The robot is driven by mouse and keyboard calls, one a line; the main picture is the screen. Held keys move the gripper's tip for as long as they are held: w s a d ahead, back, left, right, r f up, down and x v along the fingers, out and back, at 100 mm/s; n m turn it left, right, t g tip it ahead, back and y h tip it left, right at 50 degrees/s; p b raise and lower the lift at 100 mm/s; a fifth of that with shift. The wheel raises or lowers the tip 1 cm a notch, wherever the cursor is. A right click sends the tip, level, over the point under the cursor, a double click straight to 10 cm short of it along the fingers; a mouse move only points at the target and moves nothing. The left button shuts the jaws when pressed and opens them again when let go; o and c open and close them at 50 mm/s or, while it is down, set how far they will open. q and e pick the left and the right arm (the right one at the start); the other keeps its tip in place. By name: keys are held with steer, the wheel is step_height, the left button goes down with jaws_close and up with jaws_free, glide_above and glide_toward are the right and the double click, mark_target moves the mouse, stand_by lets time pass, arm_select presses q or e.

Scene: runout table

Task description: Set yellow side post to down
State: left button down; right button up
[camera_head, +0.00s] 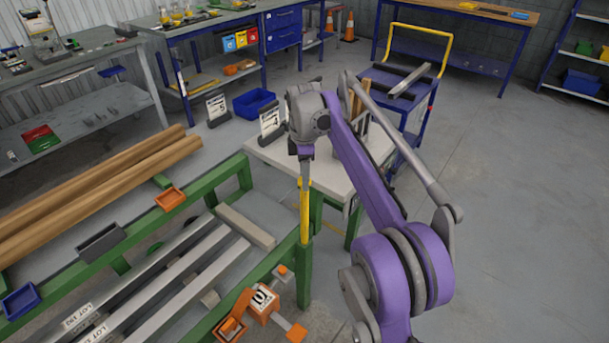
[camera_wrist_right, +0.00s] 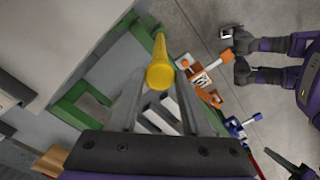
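The yellow side post (camera_head: 305,214) stands upright at the near right corner of the green runout table frame (camera_head: 303,275), its lower end at a green upright. My right gripper (camera_head: 304,180) points down over its top end. In the right wrist view the round yellow post end (camera_wrist_right: 160,76) sits between the two grey fingers of the right gripper (camera_wrist_right: 161,90). The fingers are apart, and a thin gap seems to show on each side of the post. Contact deeper down is hard to see.
Orange clamp-like parts (camera_head: 262,300) are beside the post at the table corner. Grey bars (camera_head: 180,290) and brown round bars (camera_head: 95,190) lie to the left. A pale side table (camera_head: 325,172) stands just behind the post. The floor at right is clear.

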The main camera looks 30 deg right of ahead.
jaws_close()
stand_by(1.1)
